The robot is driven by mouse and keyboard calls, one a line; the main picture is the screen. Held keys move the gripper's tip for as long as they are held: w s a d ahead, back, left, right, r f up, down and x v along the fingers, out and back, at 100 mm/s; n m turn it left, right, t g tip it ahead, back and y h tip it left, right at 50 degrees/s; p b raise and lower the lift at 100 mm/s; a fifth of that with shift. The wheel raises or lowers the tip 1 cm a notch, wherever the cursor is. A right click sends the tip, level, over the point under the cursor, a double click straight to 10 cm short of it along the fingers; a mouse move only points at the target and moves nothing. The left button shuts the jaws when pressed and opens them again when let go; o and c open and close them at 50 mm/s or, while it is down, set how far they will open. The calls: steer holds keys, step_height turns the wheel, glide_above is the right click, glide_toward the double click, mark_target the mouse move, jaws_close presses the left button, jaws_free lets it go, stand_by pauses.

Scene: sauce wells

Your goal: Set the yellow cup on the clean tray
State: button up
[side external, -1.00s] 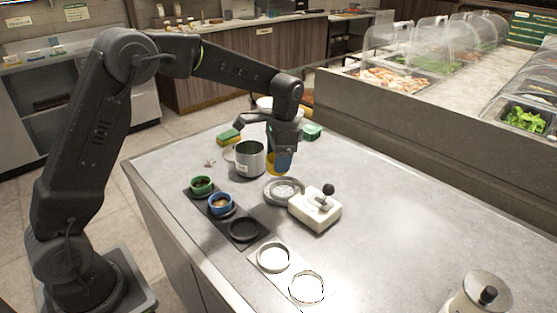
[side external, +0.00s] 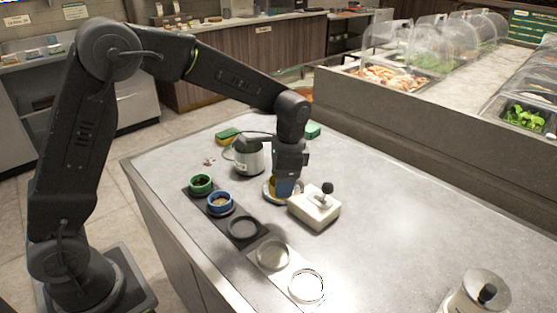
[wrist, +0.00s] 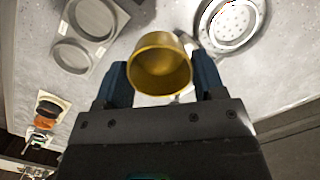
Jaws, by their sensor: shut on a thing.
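My gripper (side external: 284,186) is shut on the yellow cup (wrist: 160,66), with one blue finger on each side of it in the wrist view. The cup's open rim shows, and it looks empty. In the side view the fingers mostly hide the cup, which is near the round perforated dish. The clean tray (side external: 255,262) is pale with two empty round wells, nearer the camera than my gripper. It also shows at the upper left of the wrist view (wrist: 101,48), apart from the cup.
A dark tray (side external: 224,225) holds a green cup (side external: 201,184), a blue cup (side external: 220,202) and an empty well. A white box with a black knob (side external: 315,211) stands close to my gripper. A steel pot (side external: 249,160) is behind left.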

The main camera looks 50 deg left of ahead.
steer(key=s+d+f+m, duration=0.2)
steer(key=s+d+m, duration=0.1)
steer(key=s+d, duration=0.5)
steer(key=shift+s+a+f, duration=0.1)
steer(key=shift+a+f, duration=0.1)
steer(key=shift+f, duration=0.9)
steer(key=shift+s+a+f, duration=0.15)
steer(key=shift+a+f, duration=0.05)
steer(key=shift+f, duration=0.85)
steer(key=shift+s+a+f, duration=0.1)
steer(key=shift+a+f, duration=0.1)
steer(key=shift+f, duration=0.9)
steer(key=shift+f, duration=0.5)
steer(key=o, duration=1.1)
steer(key=shift+r, duration=4)
